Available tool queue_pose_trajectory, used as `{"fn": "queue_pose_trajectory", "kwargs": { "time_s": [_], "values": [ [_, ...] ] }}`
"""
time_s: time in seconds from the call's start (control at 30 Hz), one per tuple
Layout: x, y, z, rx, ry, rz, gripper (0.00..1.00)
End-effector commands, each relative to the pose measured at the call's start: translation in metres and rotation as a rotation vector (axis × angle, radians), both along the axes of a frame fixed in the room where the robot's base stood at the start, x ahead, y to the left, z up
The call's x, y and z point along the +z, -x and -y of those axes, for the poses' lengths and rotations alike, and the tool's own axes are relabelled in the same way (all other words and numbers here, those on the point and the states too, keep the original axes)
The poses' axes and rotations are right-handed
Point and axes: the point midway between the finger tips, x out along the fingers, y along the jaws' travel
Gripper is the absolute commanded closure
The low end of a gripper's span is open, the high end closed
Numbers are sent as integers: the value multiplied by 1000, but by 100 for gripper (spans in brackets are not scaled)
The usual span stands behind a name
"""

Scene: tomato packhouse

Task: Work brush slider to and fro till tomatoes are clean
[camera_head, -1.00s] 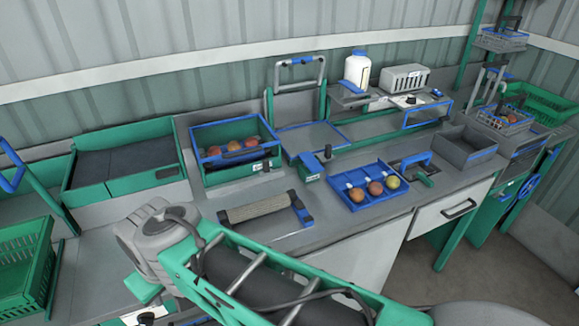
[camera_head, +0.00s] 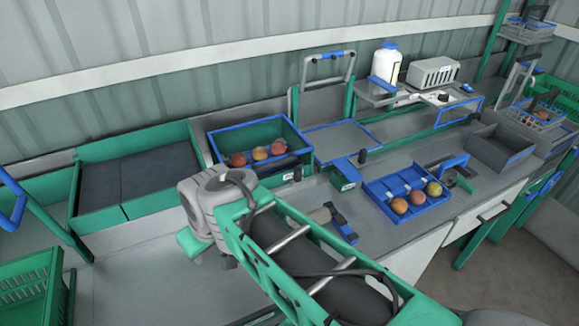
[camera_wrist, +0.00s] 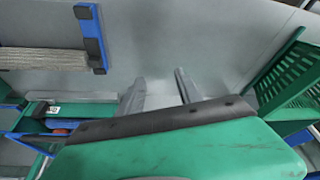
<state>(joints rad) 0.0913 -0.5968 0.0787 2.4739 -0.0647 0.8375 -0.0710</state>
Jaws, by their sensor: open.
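A beige, rough brush roller with blue end pieces lies on the bench; in the head view most of it is behind my arm, and one end (camera_head: 322,214) shows. It also shows in the wrist view, as a brush (camera_wrist: 45,58) at upper left. Reddish tomatoes (camera_head: 260,153) sit in a green, blue-rimmed box (camera_head: 225,135). Several more tomatoes (camera_head: 416,197) sit in a blue tray (camera_head: 382,188). My gripper (camera_wrist: 160,84) is open and empty in the wrist view, to the right of the brush and apart from it. Its fingers are not clear in the head view.
A flat green-walled tray (camera_head: 140,185) with a dark bed stands left of the tomato box. A green slotted crate (camera_head: 30,285) is at lower left; a green crate (camera_wrist: 290,85) edges the wrist view's right. A grey bin (camera_head: 500,150) stands right. Grey bench between is bare.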

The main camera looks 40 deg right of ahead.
Motion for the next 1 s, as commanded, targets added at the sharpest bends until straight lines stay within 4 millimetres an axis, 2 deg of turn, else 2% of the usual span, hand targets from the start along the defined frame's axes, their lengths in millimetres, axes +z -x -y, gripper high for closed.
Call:
{"fn": "queue_pose_trajectory", "kwargs": {
  "time_s": [0.03,0.17,0.27,0.3,0.37,0.4,0.5,0.53,0.6,0.73,1.0],
  "values": [
    [-12,-12,17,-11,-9,20,58],
    [-38,-50,76,-10,-43,148,58],
    [-52,-70,137,-39,-58,298,58],
    [-56,-73,165,-63,-56,366,58],
    [-59,-71,208,-109,-41,473,58],
    [-59,-66,235,-145,-24,542,58],
    [-54,-46,294,-232,33,691,58],
    [-52,-39,307,-254,51,725,58],
    [-48,-26,330,-297,85,784,58],
    [-45,-19,346,-323,111,826,58],
    [-62,-62,358,-321,110,824,58]
  ]
}}
